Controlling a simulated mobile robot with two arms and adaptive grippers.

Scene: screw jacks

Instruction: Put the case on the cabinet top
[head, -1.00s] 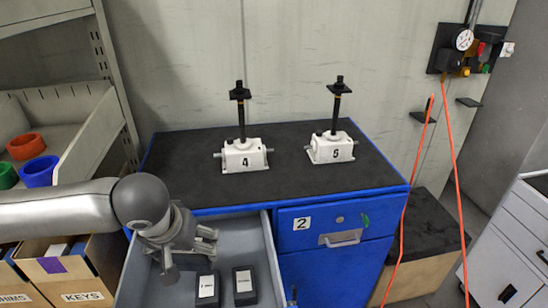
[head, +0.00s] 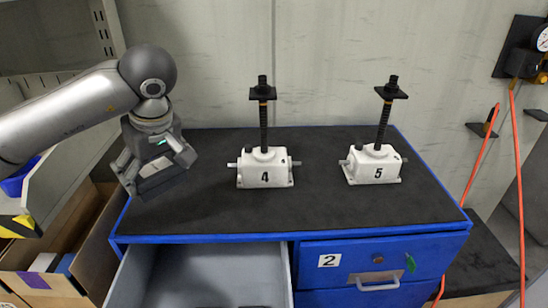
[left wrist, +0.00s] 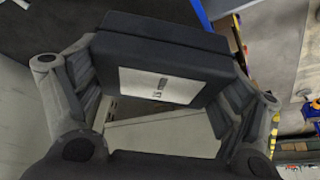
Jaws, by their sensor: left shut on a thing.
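My left gripper (head: 155,165) is shut on a dark case (head: 160,182), over the left end of the cabinet top (head: 300,215). In the left wrist view the case (left wrist: 165,45) is a black box with a pale label, between the two fingers (left wrist: 160,95). I cannot tell whether the case touches the black top. The cabinet is blue-edged. My right gripper is not in view.
The front of the top is clear. A grey drawer (head: 215,270) is open below; dark edges show at its bottom. A bin (head: 50,255) stands left.

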